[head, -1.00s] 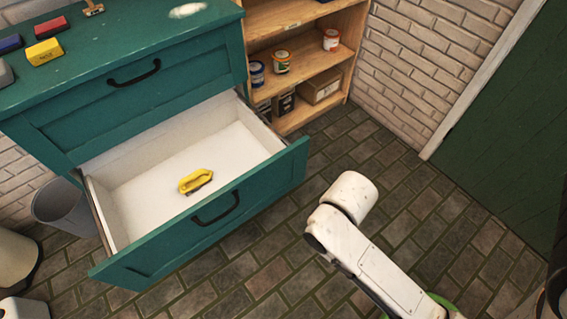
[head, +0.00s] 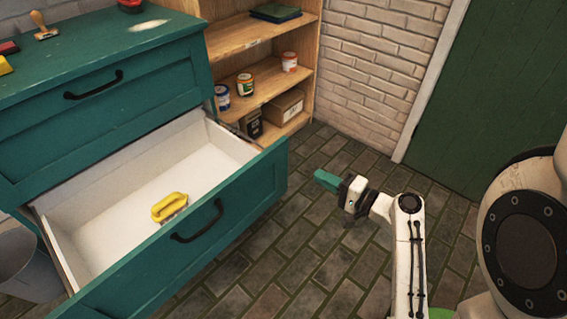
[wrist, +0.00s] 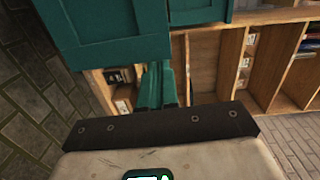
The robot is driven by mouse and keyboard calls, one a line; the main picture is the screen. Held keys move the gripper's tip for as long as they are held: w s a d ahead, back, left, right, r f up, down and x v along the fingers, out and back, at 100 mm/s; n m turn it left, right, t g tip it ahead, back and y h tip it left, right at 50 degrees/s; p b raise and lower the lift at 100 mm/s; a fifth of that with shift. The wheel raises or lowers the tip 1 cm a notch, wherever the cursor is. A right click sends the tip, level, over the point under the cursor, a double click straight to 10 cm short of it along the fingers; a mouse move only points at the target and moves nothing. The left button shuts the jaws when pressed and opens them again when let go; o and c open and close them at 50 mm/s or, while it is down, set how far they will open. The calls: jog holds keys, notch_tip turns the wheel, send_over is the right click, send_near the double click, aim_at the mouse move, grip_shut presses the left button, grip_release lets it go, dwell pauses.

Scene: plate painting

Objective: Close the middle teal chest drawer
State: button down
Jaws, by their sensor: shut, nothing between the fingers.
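The teal chest (head: 105,60) stands at the left with its drawer below the top one (head: 100,95) pulled well open. The open drawer (head: 230,212) has a teal front, a black handle (head: 197,223) and a white inside. A yellow-handled tool (head: 169,206) lies in it. My gripper (head: 326,180) is shut and empty, with teal fingers. It is to the right of the drawer front, apart from it, above the floor. In the wrist view the fingers (wrist: 155,86) point ahead, and a teal chest panel (wrist: 105,25) fills the upper left.
A wooden shelf (head: 307,60) with cans and a cardboard box (head: 281,106) stands right of the chest. A grey bin (head: 25,265) is at the lower left. A green door (head: 480,90) is at the right. The brick-paved floor (head: 270,250) before the drawer is clear.

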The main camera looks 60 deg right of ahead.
jog(key=h, duration=0.1)
jog(key=m+b, duration=0.1)
jog(key=b, duration=0.1)
send_near(280, 146)
jog(key=x, duration=0.7)
